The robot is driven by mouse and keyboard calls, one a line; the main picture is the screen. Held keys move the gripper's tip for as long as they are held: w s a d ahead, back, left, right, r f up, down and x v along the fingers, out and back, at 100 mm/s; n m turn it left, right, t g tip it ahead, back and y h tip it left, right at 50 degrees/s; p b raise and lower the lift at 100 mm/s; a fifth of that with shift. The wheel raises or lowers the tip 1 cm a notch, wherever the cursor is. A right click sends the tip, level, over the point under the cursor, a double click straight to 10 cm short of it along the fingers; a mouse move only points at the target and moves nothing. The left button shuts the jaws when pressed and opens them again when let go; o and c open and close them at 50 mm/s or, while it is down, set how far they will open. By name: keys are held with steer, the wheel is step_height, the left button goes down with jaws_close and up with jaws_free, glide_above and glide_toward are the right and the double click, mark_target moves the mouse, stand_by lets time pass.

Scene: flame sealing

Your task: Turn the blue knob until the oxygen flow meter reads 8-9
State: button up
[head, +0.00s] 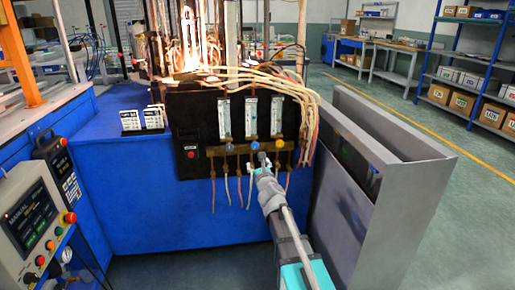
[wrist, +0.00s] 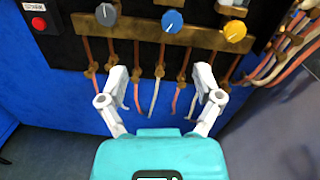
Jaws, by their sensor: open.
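The blue knob (wrist: 173,21) sits on a brass bar at the top middle of the wrist view, with a white pointer line. It also shows in the head view (head: 255,146), at the front of the black panel. Above it is the middle flow meter (head: 250,117), a white vertical tube; its reading is too small to make out. I cannot tell which meter is the oxygen one. My gripper (wrist: 161,76) is open and empty, below and in front of the blue knob, apart from it. Its fingers (head: 261,167) also show in the head view.
A grey knob (wrist: 107,14) is left of the blue one and a yellow knob (wrist: 235,31) right. A red button (wrist: 39,23) is further left. Hoses (head: 300,100) hang beside the panel. A grey metal wall (head: 400,190) stands close on the right.

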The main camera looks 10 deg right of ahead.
mark_target(256, 147)
steer(key=shift+w+d+f+m+h, duration=0.15)
steer(key=shift+d+m+h, duration=0.15)
steer(key=shift+m, duration=0.3)
steer(key=shift+w+d+f+m+h, duration=0.2)
steer(key=shift+d+m, duration=0.1)
steer(key=shift+m, duration=0.3)
steer(key=w, duration=1.3)
steer(key=shift+w, duration=0.35)
steer(key=c, duration=1)
steer(key=shift+d, duration=0.45)
steer(key=shift+c, duration=0.4)
steer(key=shift+a, duration=0.3)
steer(key=shift+c, duration=0.2)
